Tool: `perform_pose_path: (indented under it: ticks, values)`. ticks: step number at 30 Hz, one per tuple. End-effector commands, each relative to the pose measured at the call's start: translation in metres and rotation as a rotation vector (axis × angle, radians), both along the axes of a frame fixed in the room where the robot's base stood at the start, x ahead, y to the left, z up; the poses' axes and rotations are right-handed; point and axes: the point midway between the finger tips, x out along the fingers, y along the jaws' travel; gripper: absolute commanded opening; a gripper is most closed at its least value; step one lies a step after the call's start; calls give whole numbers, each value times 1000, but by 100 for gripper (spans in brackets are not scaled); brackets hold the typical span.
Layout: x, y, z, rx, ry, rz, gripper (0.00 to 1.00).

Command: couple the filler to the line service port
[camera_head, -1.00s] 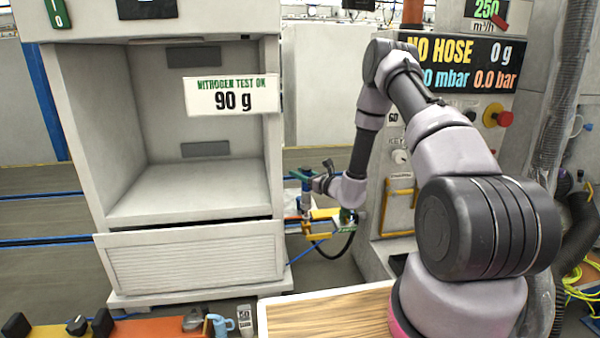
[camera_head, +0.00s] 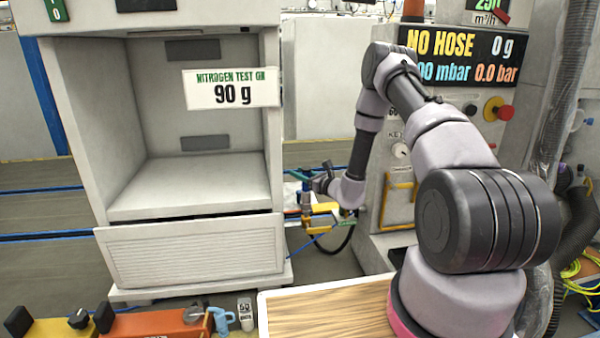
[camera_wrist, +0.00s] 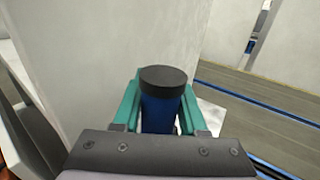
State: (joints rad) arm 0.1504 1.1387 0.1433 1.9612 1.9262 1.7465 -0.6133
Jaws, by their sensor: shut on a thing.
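My gripper (camera_wrist: 160,108) shows green fingers shut on a blue cylinder with a dark round cap, which I take to be the filler (camera_wrist: 161,112). The cap stands up between the fingers, and its lower end is hidden in the wrist view. In the head view my gripper (camera_head: 304,181) is small, between the white cabinet and the grey console. Yellow and blue parts (camera_head: 320,208) show just below it. I cannot tell which part is the line service port or whether the filler touches it.
The open white cabinet (camera_head: 188,262) stands left of my gripper. The console's display (camera_head: 457,60) reads "NO HOSE" and 0 g. A dark hose (camera_head: 346,240) hangs below my wrist.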

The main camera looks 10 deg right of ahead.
Motion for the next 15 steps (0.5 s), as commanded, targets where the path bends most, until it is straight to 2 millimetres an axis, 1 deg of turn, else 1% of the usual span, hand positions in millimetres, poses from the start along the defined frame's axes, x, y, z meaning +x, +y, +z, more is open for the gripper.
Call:
perform_pose_path:
  ticks: [10,11,12,13,15]
  values:
    - [0,0,-9,1,0,0,0]
    - [0,0,-8,1,-1,0,49]
    - [0,0,-8,1,-1,0,64]
    - [0,0,-8,1,-1,0,76]
    - [0,0,-8,1,-1,0,76]
